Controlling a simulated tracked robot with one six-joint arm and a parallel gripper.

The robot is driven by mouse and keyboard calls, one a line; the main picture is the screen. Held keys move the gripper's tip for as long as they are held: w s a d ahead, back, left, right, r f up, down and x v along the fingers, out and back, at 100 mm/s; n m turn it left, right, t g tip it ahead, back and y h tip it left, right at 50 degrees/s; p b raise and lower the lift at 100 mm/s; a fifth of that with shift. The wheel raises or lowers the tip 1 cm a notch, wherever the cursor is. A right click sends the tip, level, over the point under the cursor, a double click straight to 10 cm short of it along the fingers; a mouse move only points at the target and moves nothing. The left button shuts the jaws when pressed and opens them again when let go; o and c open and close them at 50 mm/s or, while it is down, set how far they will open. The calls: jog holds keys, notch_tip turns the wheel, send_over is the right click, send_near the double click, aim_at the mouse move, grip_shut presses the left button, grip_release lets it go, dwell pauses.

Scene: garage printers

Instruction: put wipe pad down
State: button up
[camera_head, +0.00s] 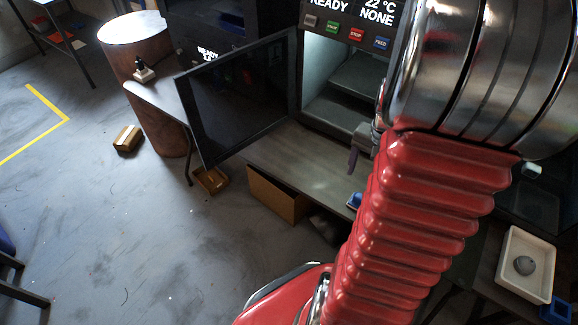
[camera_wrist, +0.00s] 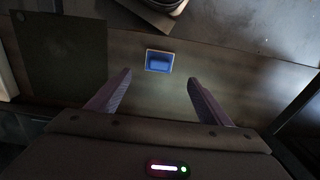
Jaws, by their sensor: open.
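A small blue block with a pale rim (camera_wrist: 158,61), which looks like the wipe pad, lies on the bench top (camera_wrist: 135,95) in the wrist view. A blue piece (camera_head: 354,200) on the bench, partly hidden by my arm in the head view, appears to be the same thing. My gripper (camera_wrist: 160,76) is open and empty. Its two fingers stand apart, and the blue block shows between and just beyond their tips. Whether they touch it or hover over it I cannot tell. In the head view one finger of my gripper (camera_head: 353,158) shows beside the arm.
A printer with a lit panel (camera_head: 347,32) has its dark door (camera_head: 240,98) swung open over the bench's left side. A dark flat plate (camera_wrist: 62,62) lies left in the wrist view. A white tray (camera_head: 508,270) holding a grey ball stands right. A carton (camera_head: 127,138) lies on the floor.

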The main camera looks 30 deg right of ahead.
jog(key=w+a+r+n+t+h, duration=0.1)
jog(key=w+a+r+n+t, duration=0.15)
jog(key=a+r+n, duration=0.6)
jog(key=w+a+r+n+t, duration=0.1)
jog(key=w+a+r, duration=0.35)
jog(key=a, duration=0.85)
jog(key=s+a+r+n+t, duration=0.1)
jog(key=s+a+r+n, duration=0.1)
jog(key=a, duration=0.2)
jog(key=s+a+r+n+t+y, duration=0.1)
jog(key=s+a+r, duration=0.1)
jog(key=a+r, duration=0.1)
jog(key=shift+s+a+r+n, duration=0.25)
jog(key=shift+a+r+n, duration=0.1)
jog(key=shift+a, duration=0.4)
jog(key=shift+c, duration=0.2)
